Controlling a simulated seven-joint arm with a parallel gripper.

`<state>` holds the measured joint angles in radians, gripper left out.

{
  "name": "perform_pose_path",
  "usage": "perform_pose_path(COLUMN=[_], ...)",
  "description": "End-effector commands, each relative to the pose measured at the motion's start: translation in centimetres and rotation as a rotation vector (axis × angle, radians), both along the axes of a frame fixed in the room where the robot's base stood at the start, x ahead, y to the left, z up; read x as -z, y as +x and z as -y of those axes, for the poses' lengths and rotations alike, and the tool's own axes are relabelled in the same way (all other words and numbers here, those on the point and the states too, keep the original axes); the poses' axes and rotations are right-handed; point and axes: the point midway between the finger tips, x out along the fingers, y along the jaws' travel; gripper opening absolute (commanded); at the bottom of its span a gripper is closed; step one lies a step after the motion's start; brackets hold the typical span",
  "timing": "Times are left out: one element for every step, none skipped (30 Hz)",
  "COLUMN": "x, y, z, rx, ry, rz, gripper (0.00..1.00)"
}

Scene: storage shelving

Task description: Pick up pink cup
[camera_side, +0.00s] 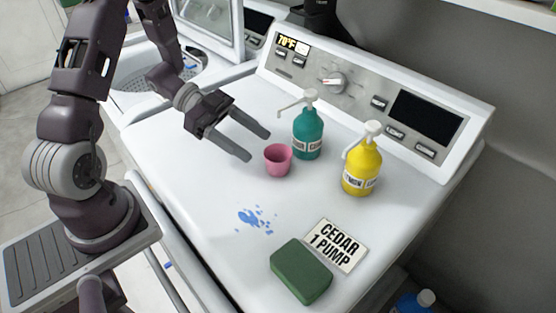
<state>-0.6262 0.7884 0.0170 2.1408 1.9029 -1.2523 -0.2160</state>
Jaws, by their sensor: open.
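The pink cup (278,162) stands upright on the white machine top, just in front of a teal pump bottle. My gripper (259,147) is open, with its two dark fingers pointing right and down toward the cup. The fingertips are close to the cup on its upper left side. Nothing is between the fingers. Whether a fingertip touches the cup, I cannot tell.
The teal pump bottle (308,135) stands close behind the cup. A yellow pump bottle (361,172) stands further right. A green sponge (301,271), a "CEDAR 1 PUMP" card (336,246) and a blue spill (256,219) lie in front. The control panel (370,95) rises behind.

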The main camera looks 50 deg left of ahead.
Motion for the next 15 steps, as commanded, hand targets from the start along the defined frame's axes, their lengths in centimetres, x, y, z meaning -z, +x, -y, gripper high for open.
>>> perform_pose_path(x=[0.7,0.9,1.1,1.3,1.4,1.6,1.7,1.8,2.0,2.2,2.3,2.6,2.8,2.9,3.0], y=[0.0,0.1,0.2,0.4,0.5,0.7,0.9,1.2,1.5,1.8,2.1,2.3,2.5,2.6,2.8], z=[0.1,0.2,0.6,0.9,1.3,1.8,2.2,2.6,3.4,3.9,4.4,5.0,5.4,5.7,5.9], rx=[0.0,0.001,0.001,0.003,0.002,0.003,0.003,0.003,0.004,0.005,0.004,0.004,0.004,0.002,0.001], ry=[-0.001,-0.001,-0.001,-0.001,0.0,0.0,0.0,0.0,0.0,0.0,0.0,0.0,0.0,0.001,0.002], rz=[-0.002,-0.001,0.001,0.001,0.002,0.001,0.001,0.001,0.001,0.001,0.001,0.001,0.001,0.001,0.001], gripper=[0.61,0.61,0.61,0.61,0.61,0.61,0.61,0.61,0.61,0.61,0.61,0.61,0.61,0.61,0.61])
